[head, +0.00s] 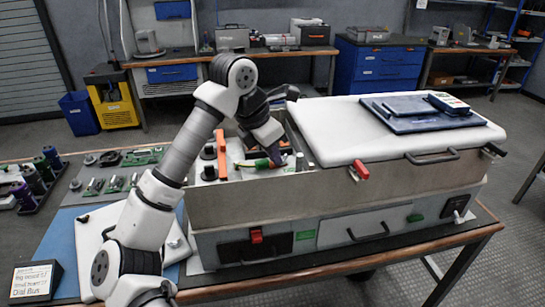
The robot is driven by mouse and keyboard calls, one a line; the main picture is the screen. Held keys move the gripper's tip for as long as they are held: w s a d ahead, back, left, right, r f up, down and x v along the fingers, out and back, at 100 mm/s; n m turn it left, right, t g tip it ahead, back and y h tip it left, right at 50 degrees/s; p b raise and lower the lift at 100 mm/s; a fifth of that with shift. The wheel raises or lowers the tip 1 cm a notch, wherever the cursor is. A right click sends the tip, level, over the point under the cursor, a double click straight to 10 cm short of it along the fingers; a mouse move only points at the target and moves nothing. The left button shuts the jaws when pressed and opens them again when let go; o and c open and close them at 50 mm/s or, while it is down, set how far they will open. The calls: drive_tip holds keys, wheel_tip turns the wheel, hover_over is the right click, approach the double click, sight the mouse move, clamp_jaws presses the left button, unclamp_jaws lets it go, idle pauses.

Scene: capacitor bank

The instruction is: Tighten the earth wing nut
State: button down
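The capacitor bank is a grey box (350,195) on a bench, with its left section open. A short green-and-yellow lead (256,163) with a red part lies across the open section. My arm reaches over the box from the left, and my dark gripper (274,157) points down into the open section at the right end of this lead. I cannot make out the earth wing nut; it is too small or hidden by the gripper. The fingertips are too small and dark to show whether they are open or touching anything.
An upright orange bar (221,154) stands left of the lead, beside dark round terminals. A white lid (395,128) covers the box's right part and carries a dark blue tray (418,113).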

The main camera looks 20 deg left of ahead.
drive_tip(key=shift+f, duration=0.1)
drive_tip(key=c, duration=1.6)
unclamp_jaws()
drive_tip(key=b+v, duration=0.1)
drive_tip(key=v, duration=1.3)
drive_tip(key=shift+w, duration=0.1)
